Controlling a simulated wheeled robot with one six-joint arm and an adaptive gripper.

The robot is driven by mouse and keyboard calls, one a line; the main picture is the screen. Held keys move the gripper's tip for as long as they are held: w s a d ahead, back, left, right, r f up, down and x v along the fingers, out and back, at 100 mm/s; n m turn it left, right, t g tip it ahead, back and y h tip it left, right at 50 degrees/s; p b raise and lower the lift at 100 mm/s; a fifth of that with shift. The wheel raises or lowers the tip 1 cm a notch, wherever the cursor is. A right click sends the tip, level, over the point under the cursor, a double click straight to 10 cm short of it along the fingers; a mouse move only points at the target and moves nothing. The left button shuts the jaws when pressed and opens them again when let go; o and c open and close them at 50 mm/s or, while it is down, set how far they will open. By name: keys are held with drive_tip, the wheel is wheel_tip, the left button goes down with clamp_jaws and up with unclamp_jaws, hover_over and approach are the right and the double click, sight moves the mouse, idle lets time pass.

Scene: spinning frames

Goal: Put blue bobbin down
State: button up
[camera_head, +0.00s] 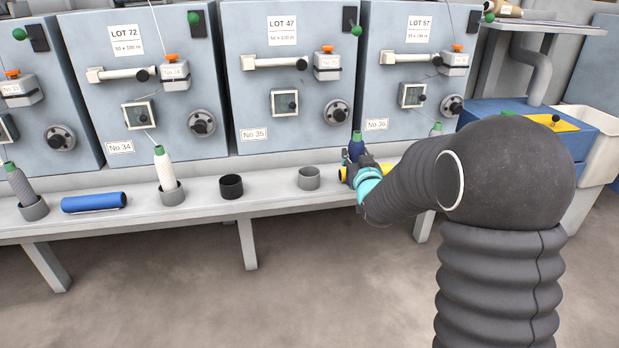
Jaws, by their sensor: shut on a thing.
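The blue bobbin (355,149), dark blue with a green top, stands upright near the front of the machine marked No 36. My gripper (362,163) is shut on it, seen from behind, with my arm coming in from the right. The bobbin's lower part is hidden by my gripper and a yellow piece, so I cannot tell whether its base touches the bench (270,205).
An empty grey cup (309,178) and a black cup (231,186) stand left of my gripper. Farther left are a white bobbin (164,168) in a cup, a lying blue cylinder (94,202) and a grey bobbin (20,185). A yellow piece (345,174) lies beside my gripper.

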wheel_tip(320, 180, up, 9)
drive_tip(key=w+a+n+y+p, duration=0.1)
drive_tip(key=w+a+y, duration=0.1)
drive_tip(key=w+a+f, duration=0.3)
drive_tip(key=a+f, duration=0.7)
drive_tip(key=f, duration=0.1)
drive_tip(key=shift+a, duration=0.35)
drive_tip(key=shift+f+b, duration=0.45)
drive_tip(key=shift+b, duration=0.05)
drive_tip(key=o, duration=1.2)
drive_tip(key=shift+r, duration=0.15)
